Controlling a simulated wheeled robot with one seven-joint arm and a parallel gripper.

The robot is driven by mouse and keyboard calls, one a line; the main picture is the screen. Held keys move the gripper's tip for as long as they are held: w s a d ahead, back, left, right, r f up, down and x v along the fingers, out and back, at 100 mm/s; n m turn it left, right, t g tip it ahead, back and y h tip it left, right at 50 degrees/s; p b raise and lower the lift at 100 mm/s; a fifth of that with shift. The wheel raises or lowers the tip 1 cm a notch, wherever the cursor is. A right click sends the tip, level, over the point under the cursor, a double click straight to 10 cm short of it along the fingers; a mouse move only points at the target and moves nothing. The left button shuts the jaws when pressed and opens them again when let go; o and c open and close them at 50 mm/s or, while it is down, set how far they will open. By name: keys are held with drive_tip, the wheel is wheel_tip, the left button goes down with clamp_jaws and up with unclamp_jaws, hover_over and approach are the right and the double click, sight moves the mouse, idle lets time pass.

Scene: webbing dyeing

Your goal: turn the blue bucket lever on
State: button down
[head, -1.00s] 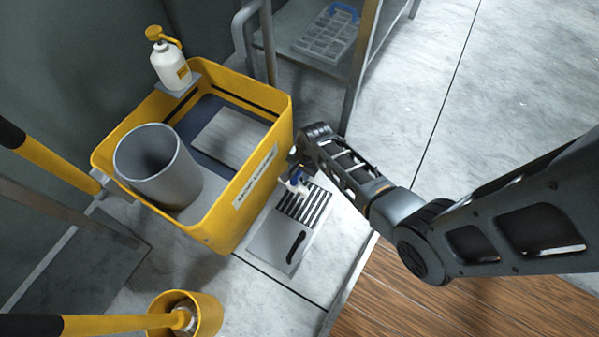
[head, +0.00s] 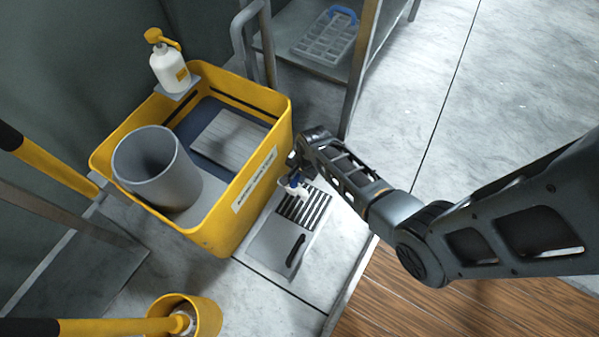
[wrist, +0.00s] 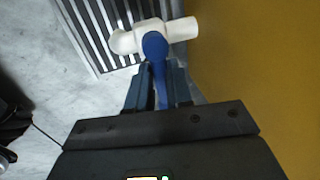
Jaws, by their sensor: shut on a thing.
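The blue lever (wrist: 155,48) sits on a white valve (wrist: 180,30) that sticks out from the yellow wall in the wrist view. My gripper (wrist: 158,84) is shut on the blue lever, whose rounded end shows beyond the fingers. In the head view the lever (head: 293,183) is a small blue spot at the outer side of the yellow bucket (head: 240,205). My gripper (head: 293,172) is beside that wall, partly hidden by my own arm.
A grated drain tray (head: 270,243) lies on the floor below the valve. The bucket holds a grey cylinder (head: 190,175) and a grey board (head: 228,138). A white bottle (head: 170,70) stands at its back corner. A metal shelf (head: 357,60) is behind my arm.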

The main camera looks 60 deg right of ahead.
drive_tip(key=shift+r, duration=0.1)
idle(0.4)
drive_tip(key=shift+s+a+m+h+p, duration=0.2)
drive_tip(key=shift+m+p, duration=0.5)
drive_tip(key=shift+m, duration=0.5)
drive_tip(key=shift+s+a+m+h+p, duration=0.1)
drive_tip(key=shift+s+m+h+p, duration=0.2)
drive_tip(key=shift+m+p, duration=0.65)
drive_tip(key=shift+s+a+m+h+p, duration=0.1)
drive_tip(key=shift+s+m+p, duration=0.25)
drive_tip(key=shift+m, duration=1.1)
drive_tip(key=c, duration=1)
unclamp_jaws()
drive_tip(key=shift+c, duration=0.2)
